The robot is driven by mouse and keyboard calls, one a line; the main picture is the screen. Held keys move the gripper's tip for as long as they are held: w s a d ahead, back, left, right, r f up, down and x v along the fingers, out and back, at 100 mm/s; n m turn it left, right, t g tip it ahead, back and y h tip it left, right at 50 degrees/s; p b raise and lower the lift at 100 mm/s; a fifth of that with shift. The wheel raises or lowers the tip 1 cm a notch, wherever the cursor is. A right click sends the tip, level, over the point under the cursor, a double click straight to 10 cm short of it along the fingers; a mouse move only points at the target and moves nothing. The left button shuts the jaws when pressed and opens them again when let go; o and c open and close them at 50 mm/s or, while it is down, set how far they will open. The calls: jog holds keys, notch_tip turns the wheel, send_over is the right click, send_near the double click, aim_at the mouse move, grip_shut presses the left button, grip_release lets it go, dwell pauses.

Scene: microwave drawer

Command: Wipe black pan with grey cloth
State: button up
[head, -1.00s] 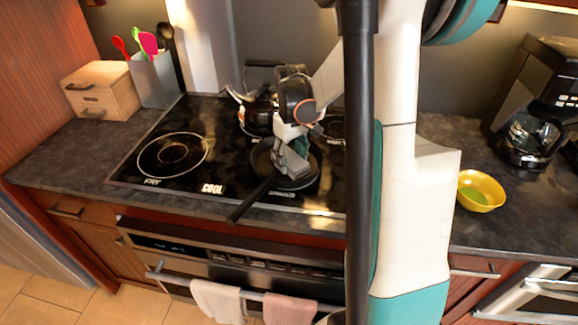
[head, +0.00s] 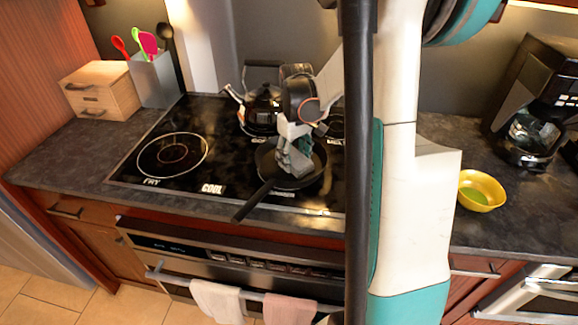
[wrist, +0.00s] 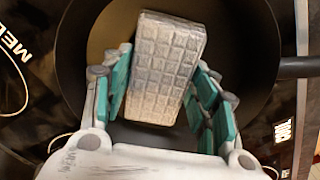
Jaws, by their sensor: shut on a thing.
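The black pan (head: 311,181) sits on the front right of the cooktop, with its handle pointing toward the front left in the head view. In the wrist view the pan (wrist: 243,40) fills most of the picture. My gripper (head: 293,160) is inside the pan's outline in the head view. In the wrist view, my gripper (wrist: 160,90) is shut on the grey cloth (wrist: 166,65), a thick block with a quilted square pattern. The cloth is over the pan's inner base; I cannot tell whether it touches. My gripper mostly hides the cloth in the head view.
A black kettle (head: 262,108) stands behind the pan. A utensil holder (head: 153,82) and a wooden box (head: 101,90) stand at the left. A yellow bowl (head: 481,191) and a coffee maker (head: 537,105) are at the right. The cooktop's left burner (head: 172,154) is clear.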

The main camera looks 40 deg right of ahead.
jog(key=shift+s+d+f, duration=0.1)
jog(key=shift+s, duration=0.45)
jog(key=shift+w+a, duration=0.2)
jog(key=shift+w, duration=0.55)
jog(key=shift+s+d+r, duration=0.2)
jog(key=shift+s+d, duration=0.05)
jog(key=shift+s, duration=0.45)
jog(key=shift+w+a+f, duration=0.15)
jog(key=shift+w+a, duration=0.15)
jog(key=shift+w, duration=0.4)
